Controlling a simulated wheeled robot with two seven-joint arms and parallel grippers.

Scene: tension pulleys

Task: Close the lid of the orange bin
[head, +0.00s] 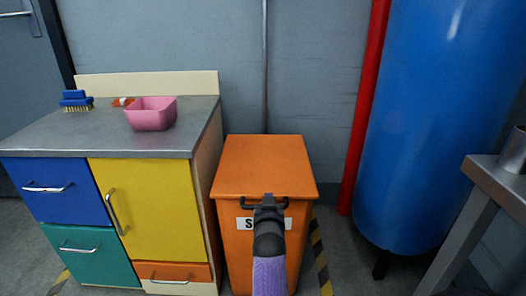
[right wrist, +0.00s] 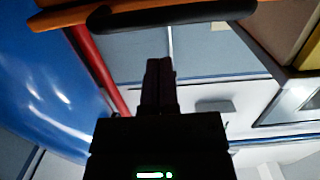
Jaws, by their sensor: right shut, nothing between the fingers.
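The orange bin (head: 234,245) stands on the floor in the middle of the head view. Its orange lid (head: 265,160) lies flat over the top, with no gap visible from here. A dark handle (head: 247,205) runs along the lid's front edge; it also shows in the right wrist view (right wrist: 190,13). My right gripper (head: 268,200) is in front of the bin at the handle and hides its middle and part of a white label. In the right wrist view its fingers (right wrist: 158,65) are together and empty, apart from the handle in the picture. My left gripper is out of view.
A cabinet (head: 150,205) with coloured fronts stands close to the bin's left. A pink tub (head: 151,115) and blue brush (head: 76,101) sit on its top. A red pipe (head: 365,100) and blue tank (head: 425,120) stand right of the bin, with a metal table (head: 495,180) beyond.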

